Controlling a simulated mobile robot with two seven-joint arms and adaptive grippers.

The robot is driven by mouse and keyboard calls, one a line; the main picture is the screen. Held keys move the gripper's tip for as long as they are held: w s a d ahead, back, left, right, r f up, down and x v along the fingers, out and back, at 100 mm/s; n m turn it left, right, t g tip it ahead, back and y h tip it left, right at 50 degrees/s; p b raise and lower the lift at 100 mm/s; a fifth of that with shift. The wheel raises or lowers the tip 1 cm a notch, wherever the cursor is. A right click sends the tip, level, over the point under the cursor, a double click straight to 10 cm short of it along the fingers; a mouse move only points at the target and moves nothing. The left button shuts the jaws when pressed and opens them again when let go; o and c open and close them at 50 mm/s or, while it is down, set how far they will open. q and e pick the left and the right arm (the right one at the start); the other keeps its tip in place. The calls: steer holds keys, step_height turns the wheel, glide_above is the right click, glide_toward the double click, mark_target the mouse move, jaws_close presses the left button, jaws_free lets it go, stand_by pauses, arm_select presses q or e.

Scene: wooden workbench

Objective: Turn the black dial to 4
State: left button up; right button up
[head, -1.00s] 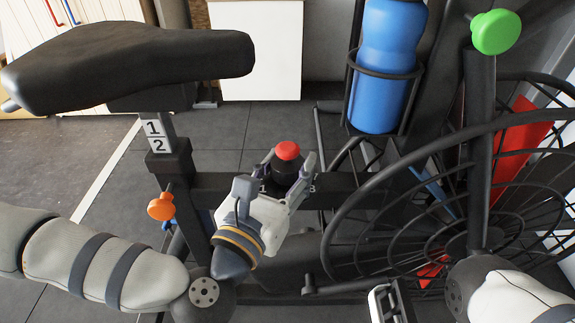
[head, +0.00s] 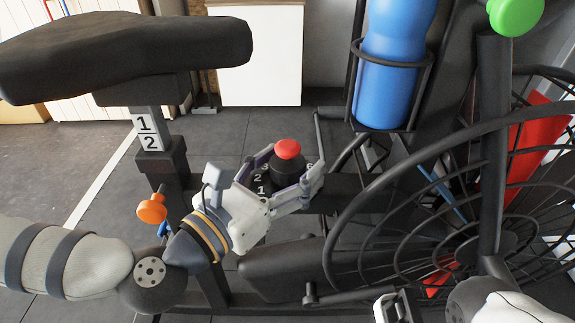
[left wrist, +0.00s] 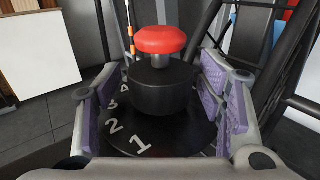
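The black dial (head: 286,164) sits on the exercise bike's frame, with a red knob (head: 288,149) on a stem above it. In the left wrist view the dial (left wrist: 161,92) stands on a black disc (left wrist: 180,138) with white numbers; 1 and 2 are clearest and nearest, smaller ones run up the left side. No pointer mark is clear on the dial. My left gripper (head: 293,168) is open, its purple-padded fingers on either side of the dial, with gaps showing in the wrist view. My right gripper (head: 396,307) is partly in view at the bottom edge, away from the dial.
The black saddle (head: 120,55) overhangs at upper left, above an orange knob (head: 151,208). A blue bottle (head: 392,85) stands in a holder behind the dial. The large caged wheel (head: 455,190) and a green knob (head: 515,14) are at right.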

mark_target(276, 178)
arm_select(q)
steer(key=v, duration=0.7)
steer(key=shift+s+a, duration=0.15)
steer(key=shift+s, duration=0.1)
